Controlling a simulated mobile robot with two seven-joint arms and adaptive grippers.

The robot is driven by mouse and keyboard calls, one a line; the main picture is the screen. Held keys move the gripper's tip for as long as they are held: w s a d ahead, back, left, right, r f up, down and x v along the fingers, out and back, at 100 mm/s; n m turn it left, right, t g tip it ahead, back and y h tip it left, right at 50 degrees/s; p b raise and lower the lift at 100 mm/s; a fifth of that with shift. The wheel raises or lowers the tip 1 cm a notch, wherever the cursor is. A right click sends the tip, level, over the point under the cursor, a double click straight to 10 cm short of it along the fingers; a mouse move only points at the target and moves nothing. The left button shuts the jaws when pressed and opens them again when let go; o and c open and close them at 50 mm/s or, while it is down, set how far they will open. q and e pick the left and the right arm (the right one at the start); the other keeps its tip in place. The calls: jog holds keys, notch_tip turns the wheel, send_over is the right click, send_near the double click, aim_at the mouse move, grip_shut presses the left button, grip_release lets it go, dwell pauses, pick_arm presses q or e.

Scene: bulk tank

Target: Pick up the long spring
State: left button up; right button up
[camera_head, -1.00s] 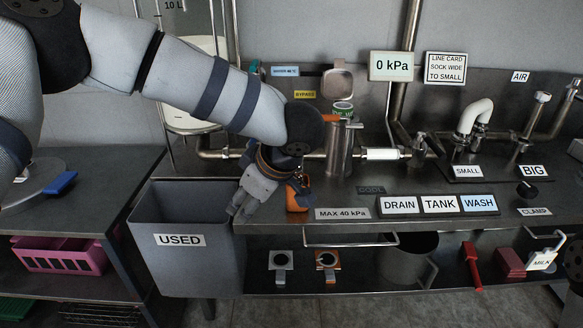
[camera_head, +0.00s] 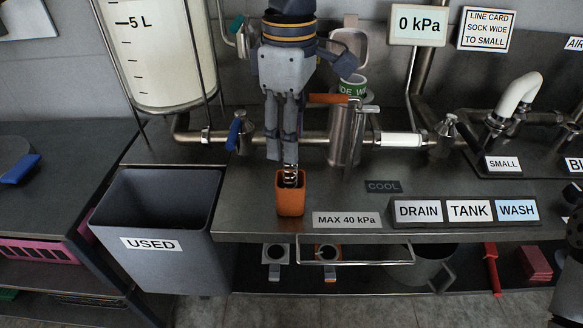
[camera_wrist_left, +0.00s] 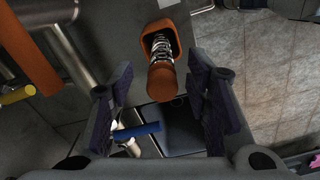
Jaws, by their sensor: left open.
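A metal coil spring (camera_head: 290,178) stands upright in an orange cup (camera_head: 290,200) on the steel counter's front edge. In the left wrist view, the spring (camera_wrist_left: 163,48) rises from the cup (camera_wrist_left: 165,25), and a rounded orange-brown end (camera_wrist_left: 161,78) shows at its near end. My left gripper (camera_head: 281,158) points down directly above the cup. It is open, and in the wrist view its fingers (camera_wrist_left: 160,98) lie on either side of the spring's line, apart from it. The fingers partly hide the spring's top in the head view.
A grey bin marked USED (camera_head: 150,270) stands left of the cup. Behind are a steel pipe with a blue-handled valve (camera_head: 233,133) and a steel cylinder (camera_head: 345,140) with an orange handle. A MAX 40 kPa label (camera_head: 347,220) and DRAIN, TANK, WASH panel (camera_head: 455,211) lie to the right.

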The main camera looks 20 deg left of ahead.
aim_at(290, 171)
pick_arm(q)
notch_tip(290, 171, down, 4)
jog(key=shift+s+f, duration=0.1)
grip_shut()
